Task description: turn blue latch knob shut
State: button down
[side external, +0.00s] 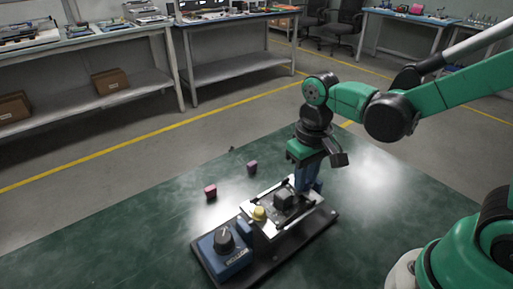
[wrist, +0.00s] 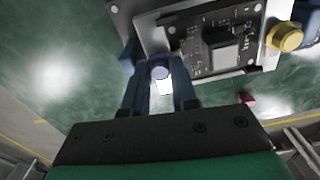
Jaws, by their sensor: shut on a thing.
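The blue latch knob (wrist: 159,72) is a small round-ended blue piece at the edge of a metal plate in the wrist view. My gripper (wrist: 160,80) has its two blue fingers on either side of it and is shut on it. In the side view my gripper (side external: 307,184) points down at the right end of the fixture, and its fingers hide the knob there. The plate (side external: 266,229) carries a dark circuit board (wrist: 199,60) with a black block. I cannot tell the latch's angle.
A yellow knob (side external: 259,213) stands at the plate's edge, also visible in the wrist view (wrist: 286,38). A blue box with a black dial (side external: 225,240) is at the base's left end. Two small reddish blocks (side external: 210,191) (side external: 252,167) lie behind on the green table. The front left is clear.

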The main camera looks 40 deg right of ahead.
jog(key=shift+m, duration=0.5)
jog(key=c, duration=0.7)
grip_release()
jog(key=shift+r, duration=2.8)
jog(key=d+t, duration=0.1)
jog(key=t, duration=0.1)
jog(key=n+t, duration=0.1)
jog(key=t, duration=0.1)
jog(key=d+r+n+t, duration=0.1)
jog(key=t, duration=0.2)
jog(key=shift+s+d, duration=0.15)
jog(key=shift+d, duration=0.2)
